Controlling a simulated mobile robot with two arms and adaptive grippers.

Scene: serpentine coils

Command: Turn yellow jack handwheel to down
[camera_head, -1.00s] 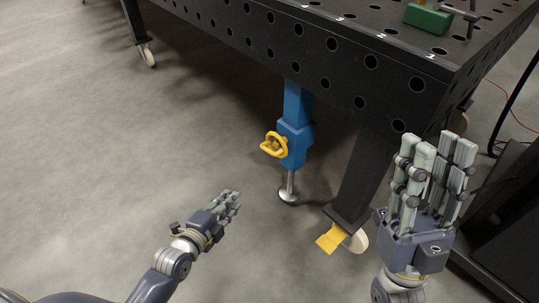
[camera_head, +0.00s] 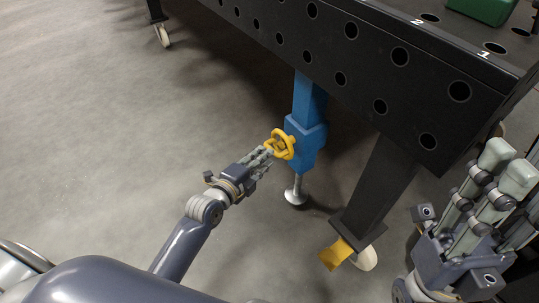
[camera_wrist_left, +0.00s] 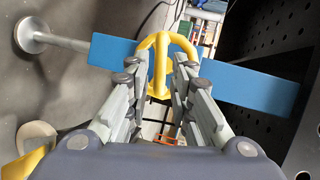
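The yellow handwheel (camera_head: 288,138) sits on the side of the blue jack (camera_head: 307,143), under the table's near edge. The jack stands on a round metal foot (camera_head: 296,196) on the floor. My left gripper (camera_head: 267,153) reaches in from the left, with its fingertips at the handwheel. In the left wrist view, its fingers (camera_wrist_left: 158,72) are spread apart, with the yellow handwheel (camera_wrist_left: 160,58) between their tips; contact is unclear. My right gripper (camera_head: 508,172) is open and empty at the right edge, fingers pointing up.
The black perforated table (camera_head: 375,70) spans the top. Its near leg (camera_head: 378,180), with a caster (camera_head: 364,259) and yellow pedal (camera_head: 336,254), stands right of the jack. A green object (camera_head: 482,8) lies on the table. The floor to the left (camera_head: 90,130) is clear.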

